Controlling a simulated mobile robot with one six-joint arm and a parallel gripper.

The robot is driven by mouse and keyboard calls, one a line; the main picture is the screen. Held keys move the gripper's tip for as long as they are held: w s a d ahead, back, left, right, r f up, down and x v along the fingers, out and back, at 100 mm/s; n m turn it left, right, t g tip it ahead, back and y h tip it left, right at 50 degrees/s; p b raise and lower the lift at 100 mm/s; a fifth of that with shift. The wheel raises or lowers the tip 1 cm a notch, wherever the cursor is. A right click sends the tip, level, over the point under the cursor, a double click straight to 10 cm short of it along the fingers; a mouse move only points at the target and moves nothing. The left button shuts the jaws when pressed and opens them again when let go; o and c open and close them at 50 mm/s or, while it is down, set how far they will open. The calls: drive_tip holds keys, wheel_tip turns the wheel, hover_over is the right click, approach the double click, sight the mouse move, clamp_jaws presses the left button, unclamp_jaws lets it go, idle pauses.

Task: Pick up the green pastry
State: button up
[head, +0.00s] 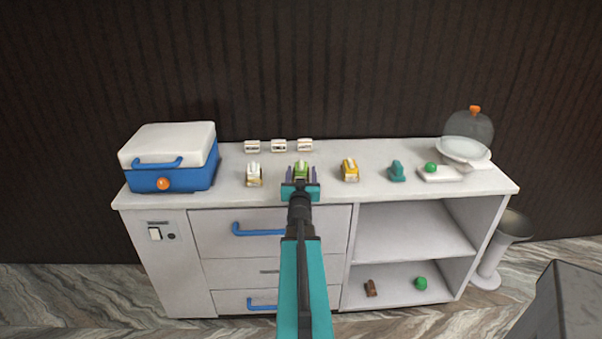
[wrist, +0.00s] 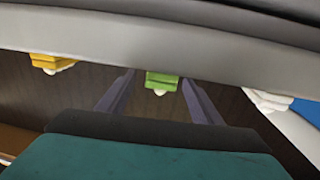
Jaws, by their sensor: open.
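The green pastry (head: 301,165) is a small block with a pale base, standing on the white counter in the middle of a row of similar pastries. My gripper (head: 301,175) is open at the front of it, with one purple-grey finger on each side. In the wrist view the green pastry (wrist: 162,79) shows in the gap between the fingertips (wrist: 158,82). No touch shows. My gripper hides the pastry's lower front in the head view.
A white pastry (head: 254,174) stands to the left and a yellow one (head: 349,170) to the right. A blue cooler box (head: 172,178) is far left; a teal object (head: 396,171) and glass dome (head: 470,130) are right.

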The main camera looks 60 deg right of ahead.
sight(301, 166)
drive_tip(key=shift+p+x, duration=0.45)
drive_tip(key=shift+x, duration=1.3)
drive_tip(key=shift+w, duration=0.1)
drive_tip(key=c, duration=1.2)
drive_tip(key=shift+r, duration=0.15)
